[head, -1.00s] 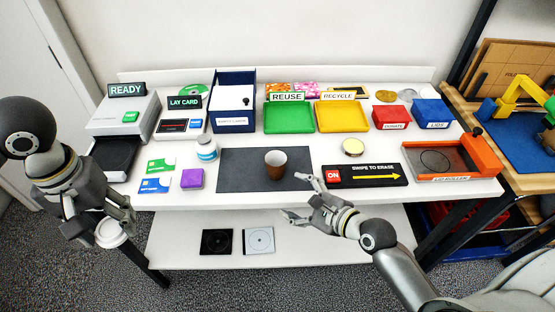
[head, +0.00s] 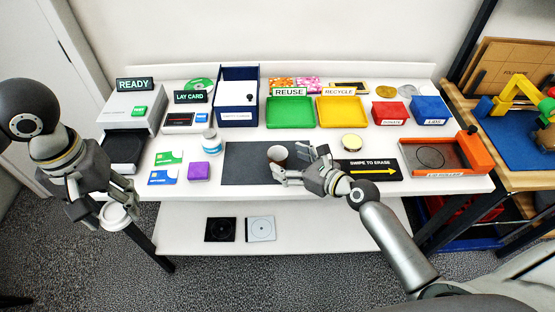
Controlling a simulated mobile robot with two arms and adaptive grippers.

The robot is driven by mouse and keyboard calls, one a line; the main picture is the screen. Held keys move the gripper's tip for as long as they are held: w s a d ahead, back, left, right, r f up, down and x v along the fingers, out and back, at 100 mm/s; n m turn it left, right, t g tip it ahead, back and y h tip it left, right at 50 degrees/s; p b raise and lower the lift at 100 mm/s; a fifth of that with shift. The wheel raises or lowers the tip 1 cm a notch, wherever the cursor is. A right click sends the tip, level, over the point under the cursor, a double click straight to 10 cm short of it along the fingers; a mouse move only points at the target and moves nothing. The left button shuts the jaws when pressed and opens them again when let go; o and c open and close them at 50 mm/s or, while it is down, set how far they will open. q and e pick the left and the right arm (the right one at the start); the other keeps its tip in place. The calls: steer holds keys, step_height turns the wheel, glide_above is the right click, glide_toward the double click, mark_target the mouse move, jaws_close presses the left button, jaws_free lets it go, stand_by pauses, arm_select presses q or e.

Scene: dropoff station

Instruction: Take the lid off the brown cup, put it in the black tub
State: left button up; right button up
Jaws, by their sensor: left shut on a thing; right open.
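The brown cup (head: 278,153) stands upright and without a lid on the dark grey mat, its dark inside and pale rim showing. My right gripper (head: 291,166) is open at the cup's right and front side, its fingers partly covering it; I cannot tell whether they touch. My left gripper (head: 117,210) is shut on a white round lid (head: 115,216) in front of the table's left front edge. I cannot make out a black tub for certain. A blue bin (head: 429,110) with a label that seems to read LIDS stands at the back right.
A green REUSE tray (head: 290,123), a yellow RECYCLE tray (head: 341,122) and a red bin (head: 391,119) stand along the back. A black tray (head: 122,149) is at far left.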

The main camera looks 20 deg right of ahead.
mark_target(271, 151)
steer(key=shift+d+x, duration=0.1)
steer(key=shift+x, duration=1.3)
steer(key=shift+d+x, duration=0.15)
steer(key=shift+x, duration=1.25)
steer(key=shift+w+r, duration=0.1)
steer(key=shift+w, duration=0.05)
steer(key=c, duration=0.8)
steer(key=shift+r+p, duration=0.1)
steer(key=shift+p, duration=0.2)
steer(key=shift+c, duration=0.3)
